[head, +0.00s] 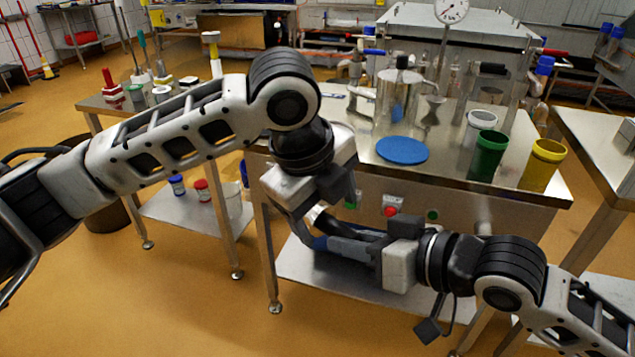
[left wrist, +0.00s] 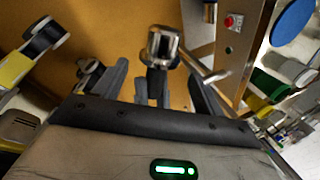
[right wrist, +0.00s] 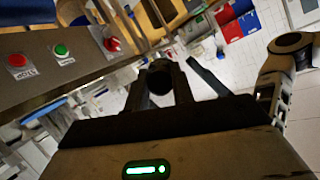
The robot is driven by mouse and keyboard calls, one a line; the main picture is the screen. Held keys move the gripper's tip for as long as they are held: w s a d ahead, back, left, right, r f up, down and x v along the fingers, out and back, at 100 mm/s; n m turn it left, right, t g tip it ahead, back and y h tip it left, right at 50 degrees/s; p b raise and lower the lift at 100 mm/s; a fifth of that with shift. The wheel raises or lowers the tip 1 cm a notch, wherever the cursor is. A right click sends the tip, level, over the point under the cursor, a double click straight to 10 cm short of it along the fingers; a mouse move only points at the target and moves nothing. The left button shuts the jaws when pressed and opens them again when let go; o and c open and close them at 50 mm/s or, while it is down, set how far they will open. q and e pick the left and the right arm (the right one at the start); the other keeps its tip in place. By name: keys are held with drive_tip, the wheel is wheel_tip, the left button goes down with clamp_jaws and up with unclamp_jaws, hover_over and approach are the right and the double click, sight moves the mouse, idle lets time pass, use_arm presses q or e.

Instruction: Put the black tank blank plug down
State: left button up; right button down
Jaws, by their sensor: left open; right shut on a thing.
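The black tank blank plug (right wrist: 160,76) shows in the right wrist view as a dark round piece at the fingertips of my right gripper (head: 334,236), which is shut on it. In the left wrist view a shiny cylindrical piece with a dark end (left wrist: 162,44) lies ahead of my left gripper (left wrist: 160,86), whose fingers are spread apart. In the head view my left gripper (head: 314,214) comes down from above, close to the right gripper's fingers. The arms hide most of the plug there, and I cannot tell whether the left fingers touch it.
Both grippers are in front of the steel bench (head: 480,188), below its top edge. A lower shelf (head: 350,290) has bare room.

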use_arm(q)
drive_tip(key=shift+x, duration=1.2)
drive_tip(key=shift+w, duration=0.1)
clamp_jaws()
drive_tip(key=shift+r, duration=0.1)
use_arm(e)
drive_tip(key=c, duration=1.1)
unclamp_jaws()
